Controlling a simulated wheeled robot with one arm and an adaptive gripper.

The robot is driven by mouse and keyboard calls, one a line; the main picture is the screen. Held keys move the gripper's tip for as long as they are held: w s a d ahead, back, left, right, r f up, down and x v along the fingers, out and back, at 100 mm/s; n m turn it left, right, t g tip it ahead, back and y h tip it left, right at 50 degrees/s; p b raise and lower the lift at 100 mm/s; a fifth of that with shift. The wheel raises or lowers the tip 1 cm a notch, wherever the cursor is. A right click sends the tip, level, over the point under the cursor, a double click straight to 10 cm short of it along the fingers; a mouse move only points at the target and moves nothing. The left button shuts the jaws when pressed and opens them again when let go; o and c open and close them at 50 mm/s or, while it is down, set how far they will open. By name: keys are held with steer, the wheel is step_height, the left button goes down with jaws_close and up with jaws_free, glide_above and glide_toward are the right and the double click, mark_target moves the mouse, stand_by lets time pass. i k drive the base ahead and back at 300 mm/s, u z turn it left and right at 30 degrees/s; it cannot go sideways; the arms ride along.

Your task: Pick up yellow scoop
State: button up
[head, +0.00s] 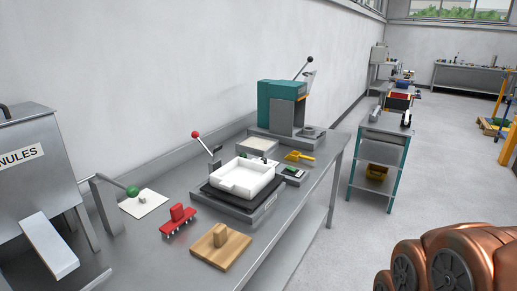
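A small yellow scoop (300,156) lies near the far right edge of the steel bench (180,256), in front of the teal press and to the right of the white tray. It is small in the picture, and nothing touches it that I can make out. My gripper is not in view. Only copper-coloured links of my arm show at the lower right, well apart from the scoop.
A white tray (245,178) sits on a dark-topped device. The teal press (280,100) stands behind. A red tool (178,219), a wooden block (222,247) and a grey hopper (28,165) are nearer. Floor (335,250) right of the bench is clear.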

mark_target(300, 157)
steer(key=z, duration=1)
steer(key=i, duration=3.1)
steer(key=u, duration=3.65)
